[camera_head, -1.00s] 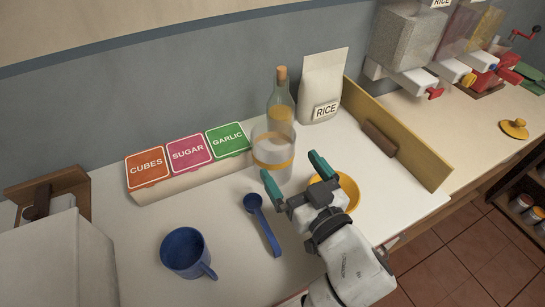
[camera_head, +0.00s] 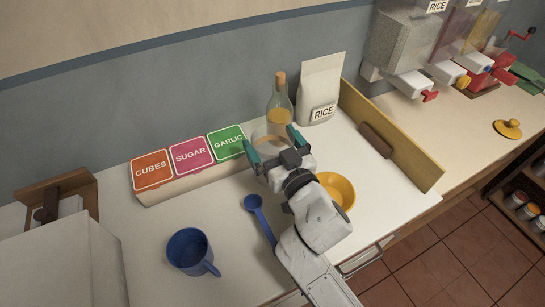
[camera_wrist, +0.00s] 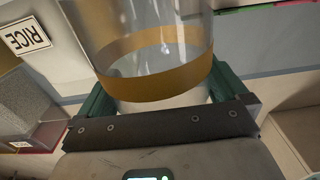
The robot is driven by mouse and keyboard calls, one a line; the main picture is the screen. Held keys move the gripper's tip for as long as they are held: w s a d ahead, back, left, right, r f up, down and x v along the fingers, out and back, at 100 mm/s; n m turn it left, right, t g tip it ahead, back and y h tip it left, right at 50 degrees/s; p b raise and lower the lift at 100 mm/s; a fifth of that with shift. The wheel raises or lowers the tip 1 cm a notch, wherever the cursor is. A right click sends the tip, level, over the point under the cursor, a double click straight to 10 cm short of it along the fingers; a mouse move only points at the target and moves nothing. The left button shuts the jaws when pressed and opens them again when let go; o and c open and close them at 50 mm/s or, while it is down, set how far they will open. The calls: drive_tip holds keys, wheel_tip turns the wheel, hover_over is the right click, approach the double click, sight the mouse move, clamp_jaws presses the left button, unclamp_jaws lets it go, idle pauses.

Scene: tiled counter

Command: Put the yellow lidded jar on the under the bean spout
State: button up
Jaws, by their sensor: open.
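A clear glass jar with a yellow band (camera_wrist: 155,72) stands on the white counter, partly hidden by my gripper in the head view (camera_head: 268,134). No lid shows on it. My gripper (camera_head: 272,141) is open, one teal finger on either side of the jar. In the wrist view the fingers (camera_wrist: 160,92) flank the jar's lower part; I cannot tell whether they touch it. Dispensers with spouts hang at the upper right: a red-tipped spout (camera_head: 415,87) and a yellow-tipped one (camera_head: 450,72). I cannot tell which holds beans.
A bottle (camera_head: 279,98) and rice bag (camera_head: 320,88) stand behind the jar. Labelled boxes (camera_head: 190,155) lie left. A blue mug (camera_head: 188,250), blue scoop (camera_head: 258,215) and yellow bowl (camera_head: 340,187) are nearby. A yellow board (camera_head: 400,145) separates the right counter, with a yellow knobbed lid (camera_head: 508,129).

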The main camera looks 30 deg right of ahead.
drive_tip(key=shift+c, duration=0.4)
drive_tip(key=c, duration=1.3)
drive_tip(key=shift+r, duration=0.1)
drive_tip(key=shift+c, duration=1.1)
